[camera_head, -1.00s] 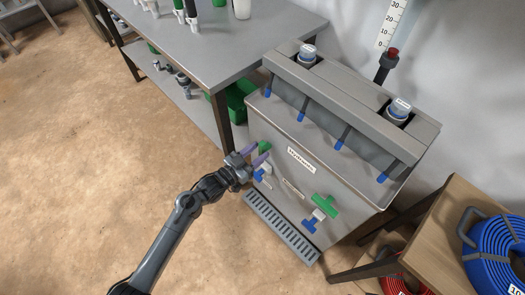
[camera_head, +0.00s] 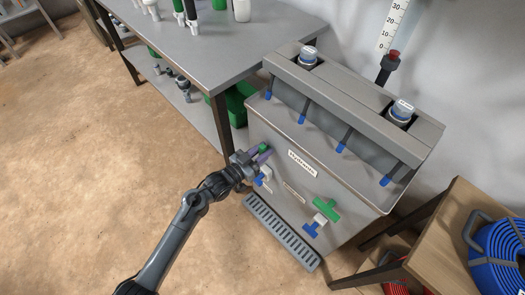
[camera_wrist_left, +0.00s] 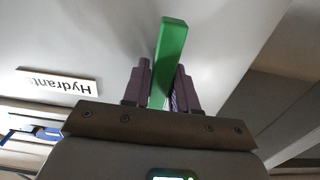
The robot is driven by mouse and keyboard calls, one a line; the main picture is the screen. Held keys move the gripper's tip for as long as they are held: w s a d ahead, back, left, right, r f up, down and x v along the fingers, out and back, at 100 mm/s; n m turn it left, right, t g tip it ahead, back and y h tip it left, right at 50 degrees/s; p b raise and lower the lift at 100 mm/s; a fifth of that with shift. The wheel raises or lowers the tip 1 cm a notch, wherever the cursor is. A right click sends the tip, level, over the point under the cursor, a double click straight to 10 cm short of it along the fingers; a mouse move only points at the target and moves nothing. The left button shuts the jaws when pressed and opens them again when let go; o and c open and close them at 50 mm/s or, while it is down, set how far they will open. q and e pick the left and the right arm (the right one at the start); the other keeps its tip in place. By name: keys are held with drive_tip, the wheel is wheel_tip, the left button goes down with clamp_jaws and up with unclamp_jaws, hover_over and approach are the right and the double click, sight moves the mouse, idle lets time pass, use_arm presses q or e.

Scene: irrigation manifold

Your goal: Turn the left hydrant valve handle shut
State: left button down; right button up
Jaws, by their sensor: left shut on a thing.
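The left hydrant valve handle is a green bar (camera_wrist_left: 170,50) that stands out between the two purple fingers of my left gripper (camera_wrist_left: 163,88) in the left wrist view. In the head view my left gripper (camera_head: 256,158) is at the left side of the grey hydrant cabinet (camera_head: 345,187), shut on the green handle (camera_head: 263,149), which is mostly hidden by the fingers. A blue and white outlet (camera_head: 264,177) sits just below it. The right hydrant's green handle (camera_head: 325,209) is on the same front, apart from my gripper. My right gripper is not in view.
A grey workbench (camera_head: 215,50) with bottles stands behind left. A grated drain (camera_head: 283,232) lies along the cabinet's foot. A wooden shelf (camera_head: 440,240) with blue hose coil (camera_head: 497,255) stands at right. The floor at left is clear.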

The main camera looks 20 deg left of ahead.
use_arm(q)
drive_tip(key=m+p, duration=0.2)
drive_tip(key=m, duration=0.1)
drive_tip(key=shift+s+d+m, duration=0.1)
drive_tip(key=shift+d+m, duration=0.05)
drive_tip(key=shift+m, duration=0.15)
drive_tip(key=m+p, duration=0.1)
drive_tip(key=m, duration=0.1)
drive_tip(key=m+p, duration=0.1)
drive_tip(key=m, duration=0.1)
drive_tip(key=shift+s+d+f, duration=0.1)
drive_tip(key=shift+d+f, duration=0.05)
drive_tip(key=shift+d, duration=0.05)
drive_tip(key=m+p, duration=0.1)
drive_tip(key=m, duration=0.6)
drive_tip(key=f+m+p, duration=0.1)
drive_tip(key=m, duration=0.2)
drive_tip(key=shift+s+d+f+m+p, duration=0.1)
drive_tip(key=shift+d+m+p, duration=0.1)
drive_tip(key=shift+m+p, duration=0.15)
drive_tip(key=shift+m, duration=0.25)
drive_tip(key=shift+f, duration=0.1)
drive_tip(key=c, duration=1)
unclamp_jaws()
